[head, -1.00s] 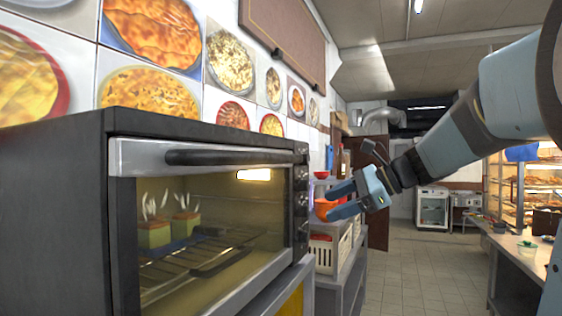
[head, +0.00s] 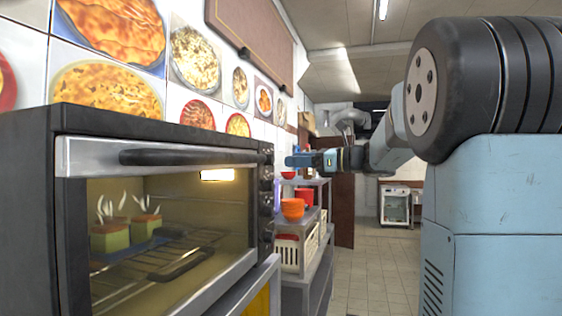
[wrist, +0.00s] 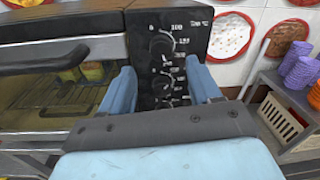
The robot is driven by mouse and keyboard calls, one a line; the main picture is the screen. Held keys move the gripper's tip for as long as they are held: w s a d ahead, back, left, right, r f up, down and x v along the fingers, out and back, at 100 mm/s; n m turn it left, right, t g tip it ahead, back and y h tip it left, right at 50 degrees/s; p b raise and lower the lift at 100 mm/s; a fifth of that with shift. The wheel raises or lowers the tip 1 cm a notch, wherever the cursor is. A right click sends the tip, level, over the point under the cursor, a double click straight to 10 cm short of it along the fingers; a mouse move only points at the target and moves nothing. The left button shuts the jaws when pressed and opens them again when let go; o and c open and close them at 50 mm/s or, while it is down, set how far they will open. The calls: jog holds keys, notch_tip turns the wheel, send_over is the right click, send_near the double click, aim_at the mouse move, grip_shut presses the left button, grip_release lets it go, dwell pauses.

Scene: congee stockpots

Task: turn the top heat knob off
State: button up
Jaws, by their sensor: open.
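The black toaster oven (head: 25,180) stands at the left in the head view, with a column of dark knobs on its right front edge. The top heat knob (wrist: 162,43) shows in the wrist view at the top of the black panel, below a printed temperature scale. More knobs lie below it, the lowest partly hidden by my gripper. My gripper (wrist: 160,70) is open and empty, its blue fingers to either side of the knob column and the top knob just beyond the fingertips. I cannot tell whether they touch the panel. In the head view my gripper (head: 292,161) is level with the upper knobs.
The oven's door handle (head: 190,157) sticks out left of the knobs. Inside are steaming green-sided items (head: 110,237) and a wire rack under a lit lamp. A shelf with orange bowls (head: 292,208) and a basket stands beyond the oven. The tiled floor at right is clear.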

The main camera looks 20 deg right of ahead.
aim_at(273, 160)
jog(key=x, duration=0.6)
jog(key=shift+w+a, duration=0.2)
jog(key=shift+a, duration=0.05)
jog(key=c, duration=1)
jog(key=shift+d, duration=0.3)
jog(key=shift+c, duration=0.3)
jog(key=shift+a, duration=0.2)
